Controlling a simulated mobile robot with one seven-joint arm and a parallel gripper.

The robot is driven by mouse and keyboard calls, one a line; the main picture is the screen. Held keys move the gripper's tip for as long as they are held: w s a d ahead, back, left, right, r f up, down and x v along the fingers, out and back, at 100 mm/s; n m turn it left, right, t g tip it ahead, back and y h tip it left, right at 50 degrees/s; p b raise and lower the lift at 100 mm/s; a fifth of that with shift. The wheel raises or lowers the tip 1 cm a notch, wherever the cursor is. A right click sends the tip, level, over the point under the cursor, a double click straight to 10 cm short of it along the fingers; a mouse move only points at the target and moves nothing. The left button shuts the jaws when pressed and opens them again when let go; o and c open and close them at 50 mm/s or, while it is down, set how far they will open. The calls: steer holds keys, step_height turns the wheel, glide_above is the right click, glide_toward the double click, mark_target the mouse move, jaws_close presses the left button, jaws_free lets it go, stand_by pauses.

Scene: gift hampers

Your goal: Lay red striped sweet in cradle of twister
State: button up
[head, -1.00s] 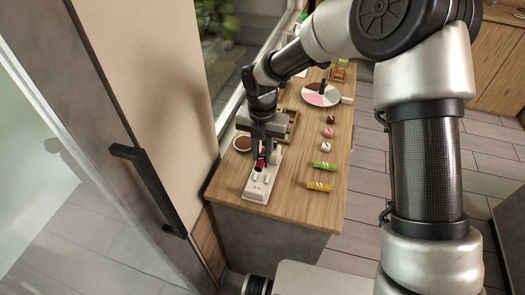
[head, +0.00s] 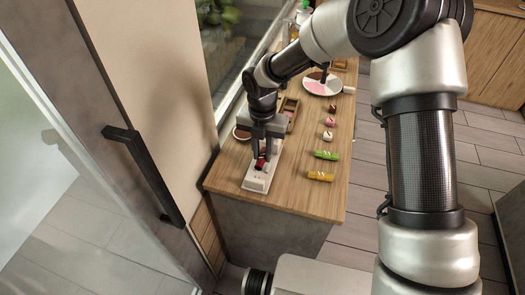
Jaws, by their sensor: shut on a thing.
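The twister (head: 256,183) is a long white device near the front left of the wooden counter. My gripper (head: 262,158) points down over it, shut on the red striped sweet (head: 261,163). The sweet is a small dark red piece between the fingertips, at or just above the twister's top. The fingers and sweet hide most of the cradle. I cannot tell whether the sweet touches it.
A yellow sweet (head: 320,176) and a green sweet (head: 326,155) lie right of the twister. Several small sweets line up behind them. A wooden tray (head: 291,106) and a round divided plate (head: 321,87) are farther back. A brown-filled bowl (head: 241,133) is left of my gripper.

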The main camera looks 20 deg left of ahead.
steer(key=shift+f, duration=0.25)
stand_by(0.4)
steer(key=shift+f, duration=0.3)
steer(key=shift+f, duration=0.75)
stand_by(2.2)
steer(key=shift+r, duration=0.1)
stand_by(0.4)
steer(key=o, duration=0.8)
